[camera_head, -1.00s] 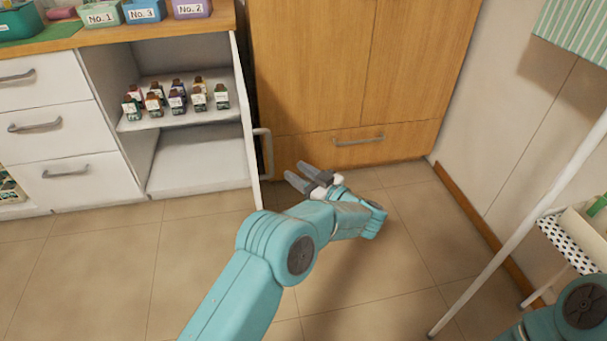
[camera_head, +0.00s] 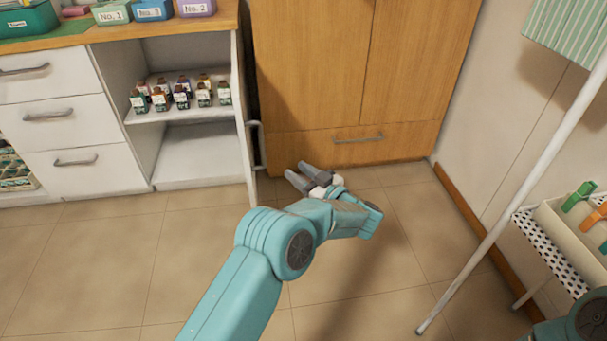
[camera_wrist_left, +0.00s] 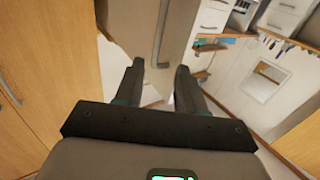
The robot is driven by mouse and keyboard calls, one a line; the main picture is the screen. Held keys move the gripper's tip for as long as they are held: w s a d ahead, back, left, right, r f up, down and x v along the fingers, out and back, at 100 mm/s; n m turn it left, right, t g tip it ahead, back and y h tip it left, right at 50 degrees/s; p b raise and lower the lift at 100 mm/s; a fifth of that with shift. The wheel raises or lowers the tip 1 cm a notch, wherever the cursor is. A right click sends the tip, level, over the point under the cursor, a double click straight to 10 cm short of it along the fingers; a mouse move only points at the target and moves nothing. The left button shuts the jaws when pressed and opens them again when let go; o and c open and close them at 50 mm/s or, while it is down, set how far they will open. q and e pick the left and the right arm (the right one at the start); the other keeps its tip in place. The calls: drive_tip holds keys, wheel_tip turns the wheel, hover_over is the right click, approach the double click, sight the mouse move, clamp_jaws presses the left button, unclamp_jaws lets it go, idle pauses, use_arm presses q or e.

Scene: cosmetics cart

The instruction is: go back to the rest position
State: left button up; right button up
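My left gripper (camera_head: 305,178) is in the middle of the head view, above the tiled floor and in front of the wooden cabinet. Its two fingers are apart with nothing between them. The left wrist view also shows the open fingers of the left gripper (camera_wrist_left: 162,78), with a door handle (camera_wrist_left: 163,40) beyond them. My right gripper is not in view; only a dark teal part of my right arm shows at the bottom right corner.
The white cabinet door (camera_head: 244,130) stands open beside shelves with several small bottles (camera_head: 183,92). A wooden cabinet (camera_head: 320,70) stands behind my gripper. A white cart pole (camera_head: 510,205) and bin with bottles (camera_head: 572,222) are at the right. The floor (camera_head: 90,265) is clear.

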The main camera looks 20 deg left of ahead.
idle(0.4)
use_arm(q)
drive_tip(key=s+a+f+m, duration=0.3)
drive_tip(key=a+f, duration=0.2)
drive_tip(key=a, duration=0.6)
wheel_tip(320, 180, down, 8)
drive_tip(key=s+d+m+t+h, duration=0.2)
drive_tip(key=m+h, duration=0.2)
drive_tip(key=h, duration=0.2)
drive_tip(key=s+d+f+m+g+h, duration=0.2)
drive_tip(key=s+d+f+h, duration=0.35)
drive_tip(key=s, duration=0.35)
drive_tip(key=s+d+f+m+g+h, duration=0.2)
drive_tip(key=s+d+f+h, duration=0.4)
drive_tip(key=s, duration=0.4)
drive_tip(key=s+d+f+g+h, duration=0.1)
drive_tip(key=s+d+g, duration=0.25)
drive_tip(key=s, duration=0.35)
drive_tip(key=s+d+f+g+h, duration=0.1)
drive_tip(key=s+d+g+h, duration=0.1)
drive_tip(key=s+d, duration=0.35)
wheel_tip(320, 180, up, 24)
drive_tip(key=s+a+p, duration=0.1)
drive_tip(key=p, duration=2.2)
drive_tip(key=shift+a+f, duration=0.25)
drive_tip(key=shift+a, duration=0.05)
